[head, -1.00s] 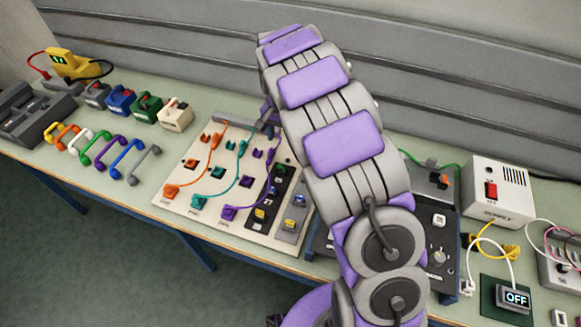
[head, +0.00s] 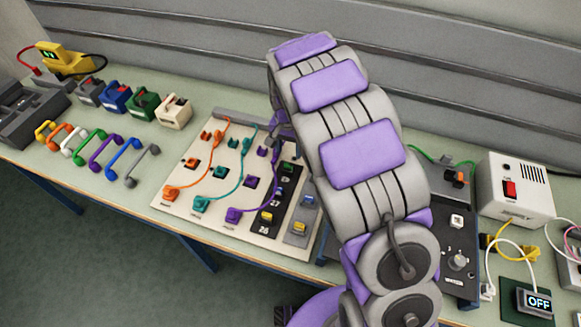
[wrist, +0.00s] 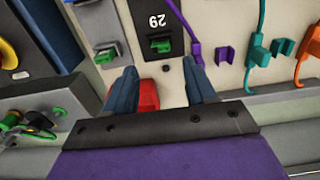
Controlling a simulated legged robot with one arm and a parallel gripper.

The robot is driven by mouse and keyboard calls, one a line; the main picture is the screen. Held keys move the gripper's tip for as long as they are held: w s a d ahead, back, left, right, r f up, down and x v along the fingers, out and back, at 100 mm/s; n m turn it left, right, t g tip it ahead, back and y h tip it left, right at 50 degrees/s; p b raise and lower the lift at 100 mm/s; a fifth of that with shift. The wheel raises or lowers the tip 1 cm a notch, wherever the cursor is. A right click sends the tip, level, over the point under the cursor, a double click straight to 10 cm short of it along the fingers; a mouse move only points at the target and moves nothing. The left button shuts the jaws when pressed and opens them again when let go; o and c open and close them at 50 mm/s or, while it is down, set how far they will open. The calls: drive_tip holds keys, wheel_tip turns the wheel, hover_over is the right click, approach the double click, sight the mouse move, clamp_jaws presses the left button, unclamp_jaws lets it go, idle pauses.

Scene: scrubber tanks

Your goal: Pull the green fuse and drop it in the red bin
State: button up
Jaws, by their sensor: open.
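A small green fuse (wrist: 160,45) sits in a black panel strip (wrist: 148,16) marked 29, upside down in the wrist view. In the head view a green piece (head: 288,167) shows at the far end of the black strip, beside my arm. My gripper (wrist: 158,68) is open and empty, its two dark blue fingers to either side and just short of the green fuse. In the head view my arm mostly hides the gripper. A red object (wrist: 148,95) shows between the fingers, partly covered; I cannot tell whether it is the red bin. No other red bin is identifiable.
Another green piece (wrist: 105,55) sits in a grey block left of the strip. Purple, teal and orange cables lie on the pale board (head: 240,238). A white box (head: 515,190) stands right of my arm. Coloured handles (head: 123,160) lie left; bare bench separates them from the board.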

sight(288, 164)
drive_tip(key=shift+a+f, duration=0.4)
drive_tip(key=shift+f, duration=0.2)
drive_tip(key=f, duration=0.2)
drive_tip(key=f+b, duration=0.1)
drive_tip(key=f, duration=0.1)
drive_tip(key=f+b, duration=0.1)
drive_tip(key=f, duration=0.1)
drive_tip(key=shift+d+f, duration=0.35)
drive_tip(key=shift+f, duration=0.05)
drive_tip(key=shift+a+f, duration=0.25)
drive_tip(key=shift+f, duration=0.2)
drive_tip(key=shift+d, duration=0.2)
drive_tip(key=shift+a+p, duration=0.15)
drive_tip(key=shift+p, duration=0.15)
